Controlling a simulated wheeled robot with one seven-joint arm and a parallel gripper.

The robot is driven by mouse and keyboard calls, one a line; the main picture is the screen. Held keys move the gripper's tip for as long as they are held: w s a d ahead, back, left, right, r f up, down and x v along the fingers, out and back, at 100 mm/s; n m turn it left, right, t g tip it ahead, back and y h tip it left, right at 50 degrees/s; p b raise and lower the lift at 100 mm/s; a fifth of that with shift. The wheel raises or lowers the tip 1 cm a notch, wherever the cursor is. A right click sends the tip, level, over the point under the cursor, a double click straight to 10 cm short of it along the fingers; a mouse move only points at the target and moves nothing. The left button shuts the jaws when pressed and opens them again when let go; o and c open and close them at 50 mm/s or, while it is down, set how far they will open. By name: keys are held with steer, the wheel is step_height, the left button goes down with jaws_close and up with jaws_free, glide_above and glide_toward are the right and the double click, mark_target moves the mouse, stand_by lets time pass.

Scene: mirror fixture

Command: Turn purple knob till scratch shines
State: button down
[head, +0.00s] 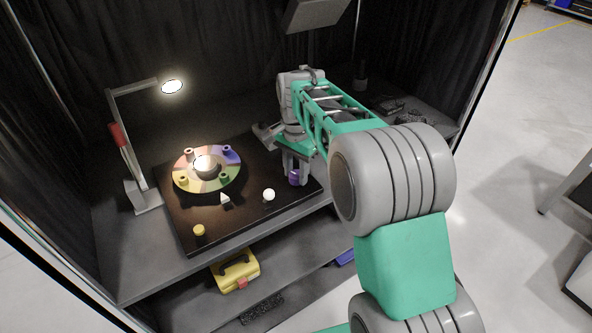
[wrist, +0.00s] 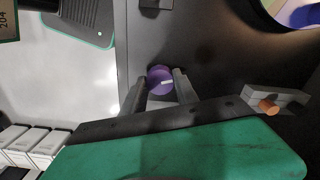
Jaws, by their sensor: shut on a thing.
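The purple knob (head: 294,178) stands at the right front part of the black board (head: 185,222). In the wrist view the purple knob (wrist: 160,79) shows a white line on its top. My gripper (head: 293,172) points down at the knob, and its fingers are shut on the knob's two sides; the fingers also show in the wrist view (wrist: 159,88). A round disc with coloured sectors (head: 180,165) lies on the board, with a bright, glaring round piece (head: 206,165) at its middle. I cannot make out a scratch on it.
A lit lamp (head: 172,86) on a bent stand rises left of the board. A white ball (head: 269,195), a small white wedge (head: 225,199) and a yellow knob (head: 199,230) are along the board's front. A yellow toolbox (head: 236,271) is on the lower shelf.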

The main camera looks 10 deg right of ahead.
mark_target(296, 174)
steer(key=n+p, duration=0.1)
steer(key=n, duration=1.3)
stand_by(0.4)
steer(key=c, duration=0.9)
jaws_free()
steer(key=shift+c, duration=0.2)
steer(key=shift+r, duration=0.1)
step_height(296, 174, up, 8)
steer(key=shift+f, duration=0.2)
